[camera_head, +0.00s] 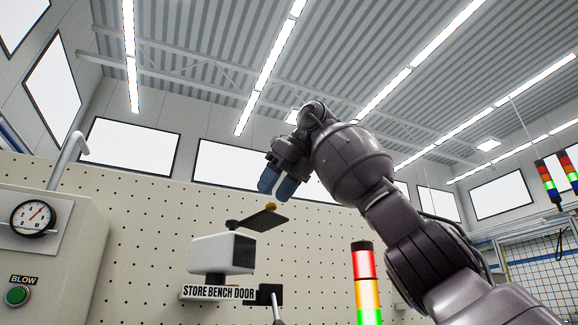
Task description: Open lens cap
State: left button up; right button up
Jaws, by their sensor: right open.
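A white box-shaped camera (218,255) with a dark front face stands above the sign. A dark flat plate, which looks like the lens cap (262,220), sticks out from its top front edge, raised clear of the front face. A yellow knob (271,206) sits on the plate's upper side. My right gripper (275,189) has blue fingers and is open just above the knob. The fingertips point down toward it; whether they touch it I cannot tell. My left gripper is not in view.
A "STORE BENCH DOOR" sign (218,292) is under the camera, with a black block (269,294) beside it. A lit signal tower (366,285) stands right of them, near my right arm. A pegboard wall (140,230) and a gauge panel (40,240) are behind and left.

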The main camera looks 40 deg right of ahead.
jog(key=v, duration=0.7)
jog(key=shift+s+r, duration=0.15)
jog(key=shift+r, duration=0.05)
dwell(0.4)
